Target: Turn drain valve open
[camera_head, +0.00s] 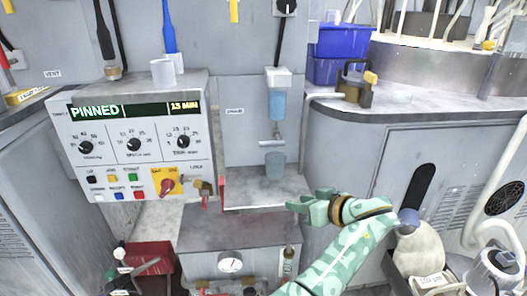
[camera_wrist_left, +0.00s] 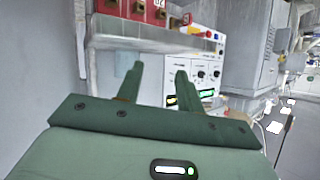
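A brass valve (camera_head: 203,187) with a red lever (camera_head: 222,190) juts from the lower right of the white control box (camera_head: 135,135). A grey crosswise handle (camera_head: 272,142) sits below a blue cylinder (camera_head: 277,104) on the back wall, above a clear cup (camera_head: 275,163). I cannot tell for sure which is the drain valve. My right gripper is not in view.
A round gauge (camera_head: 231,263) is on the low unit in front. A red box (camera_head: 150,258) lies at lower left. The ledge (camera_head: 265,190) below the cup is clear.

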